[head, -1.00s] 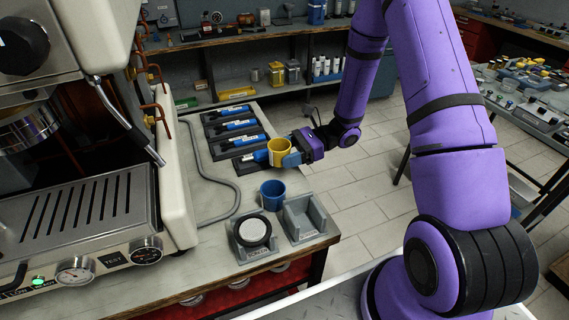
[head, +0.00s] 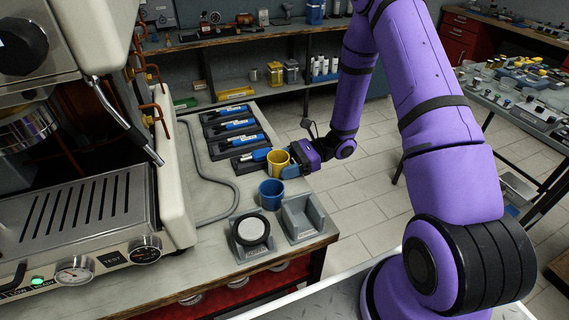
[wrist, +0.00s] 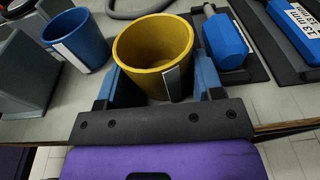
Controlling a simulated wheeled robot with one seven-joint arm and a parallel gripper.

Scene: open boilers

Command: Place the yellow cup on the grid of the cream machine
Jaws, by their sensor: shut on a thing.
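The yellow cup (head: 278,161) is upright between the blue fingers of my gripper (head: 288,168), which is shut on it. In the wrist view the yellow cup (wrist: 153,50) sits between both fingers of my gripper (wrist: 155,85), with its open top showing. The cup is near the bench's right edge, beside the blue cup; whether its base touches the bench is hidden. The cream machine (head: 176,110) stands at the left, with its slotted grid (head: 75,212) bare and well to the left of the cup.
A blue cup (head: 271,194) stands just in front of the yellow cup. A grey holder with a round puck (head: 252,230) and an empty grey holder (head: 303,217) are nearer. Blue-handled tools (head: 235,125) lie in trays behind. A grey hose (head: 207,185) runs beside the machine.

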